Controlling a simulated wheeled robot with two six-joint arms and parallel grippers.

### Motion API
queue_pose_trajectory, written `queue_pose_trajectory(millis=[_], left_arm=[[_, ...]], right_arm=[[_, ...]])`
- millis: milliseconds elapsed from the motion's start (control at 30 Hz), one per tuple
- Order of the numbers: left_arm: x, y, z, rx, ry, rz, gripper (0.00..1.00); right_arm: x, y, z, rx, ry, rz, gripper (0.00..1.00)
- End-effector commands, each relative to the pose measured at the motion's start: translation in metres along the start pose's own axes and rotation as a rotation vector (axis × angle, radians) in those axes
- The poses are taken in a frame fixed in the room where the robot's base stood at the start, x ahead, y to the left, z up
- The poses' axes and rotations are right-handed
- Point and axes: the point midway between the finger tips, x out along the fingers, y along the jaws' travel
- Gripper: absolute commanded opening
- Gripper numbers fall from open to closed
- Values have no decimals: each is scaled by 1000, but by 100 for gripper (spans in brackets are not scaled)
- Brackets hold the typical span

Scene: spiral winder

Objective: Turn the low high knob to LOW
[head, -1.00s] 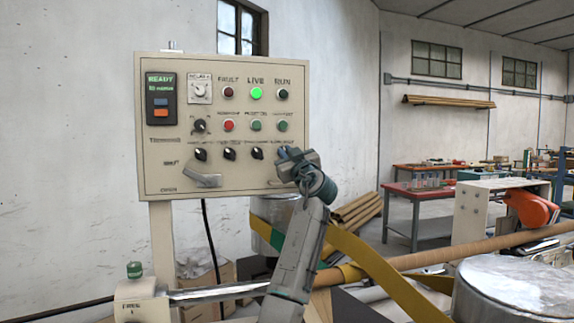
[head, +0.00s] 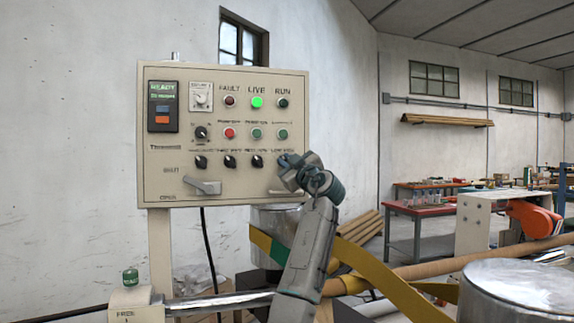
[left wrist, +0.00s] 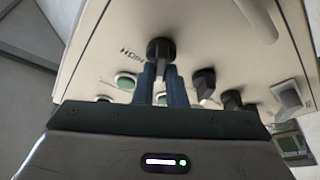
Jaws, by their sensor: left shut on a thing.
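The knob (left wrist: 160,48) at the right end of the black knob row is the one my left gripper is on. It is dark and round with a pointer bar. In the left wrist view the two fingers of my left gripper (left wrist: 163,76) stand on either side of its bar, shut on it. In the head view my left gripper (head: 285,162) reaches the panel's lower right and hides this knob. The small print above it is too blurred to read surely, so its setting is unclear. My right gripper is in neither view.
The beige control panel (head: 160,187) carries several other black knobs (head: 229,161) left of my gripper, with buttons and lamps above. A lever handle (head: 203,187) projects below. A yellow band (head: 375,268) and metal drum (head: 515,285) lie to the right.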

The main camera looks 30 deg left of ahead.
Motion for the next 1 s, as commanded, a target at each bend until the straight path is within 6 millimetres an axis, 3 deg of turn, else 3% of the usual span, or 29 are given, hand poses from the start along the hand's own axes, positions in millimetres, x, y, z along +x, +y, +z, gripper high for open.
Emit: queue_pose_trajectory(millis=[467, 500, 600, 1000], left_arm=[[0, 0, 0, -9, 0, -4, 0], [0, 0, 0, -9, 0, -4, 19], [0, 0, 0, -8, 0, -3, 33], [2, 5, -7, -9, 1, -3, 33]], right_arm=[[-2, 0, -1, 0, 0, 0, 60], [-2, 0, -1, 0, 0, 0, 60], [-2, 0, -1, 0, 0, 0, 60], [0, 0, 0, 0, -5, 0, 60]])
